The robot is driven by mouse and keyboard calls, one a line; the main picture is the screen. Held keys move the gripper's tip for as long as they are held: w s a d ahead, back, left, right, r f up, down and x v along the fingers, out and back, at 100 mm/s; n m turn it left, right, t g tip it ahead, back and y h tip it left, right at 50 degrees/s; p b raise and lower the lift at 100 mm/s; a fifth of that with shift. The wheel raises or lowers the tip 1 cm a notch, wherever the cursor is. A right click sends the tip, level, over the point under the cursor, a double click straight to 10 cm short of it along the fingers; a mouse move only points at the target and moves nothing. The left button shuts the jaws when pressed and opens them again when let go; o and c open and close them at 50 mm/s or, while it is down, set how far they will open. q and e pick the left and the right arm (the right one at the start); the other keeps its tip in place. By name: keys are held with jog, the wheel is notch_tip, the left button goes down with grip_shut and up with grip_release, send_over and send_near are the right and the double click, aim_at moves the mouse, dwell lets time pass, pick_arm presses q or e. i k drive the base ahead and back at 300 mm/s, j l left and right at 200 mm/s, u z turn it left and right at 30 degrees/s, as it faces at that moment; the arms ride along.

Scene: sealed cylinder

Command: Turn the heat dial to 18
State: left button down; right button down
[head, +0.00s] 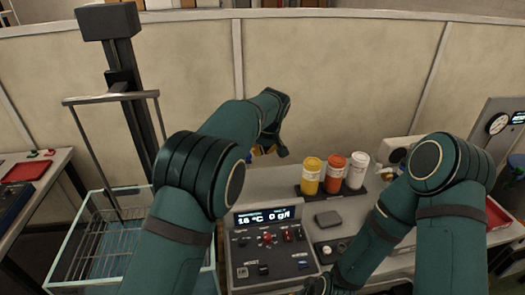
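The control box (245,256) stands on the bench below the middle of the head view. Its lit display (265,216) seems to read 18 °C, perhaps 1.8, and 0 g/l. A red knob (267,238) sits among small switches on its face, with dark controls lower down. The labels are too small to tell which is the heat dial. My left gripper (274,148) is beyond the box, above the back of the bench and apart from the panel. Its fingers are mostly hidden by my wrist. My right arm reaches down to the bottom edge; its fingers are out of sight.
Yellow (311,177), orange (334,174) and white (356,172) bottles stand in a dark rack. A grey block (327,219) lies before them. A glass tank (80,250) is at left, a gauge (498,124) at right. A pale wall (320,80) closes the back.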

aim_at(267, 240)
jog(key=k, duration=1)
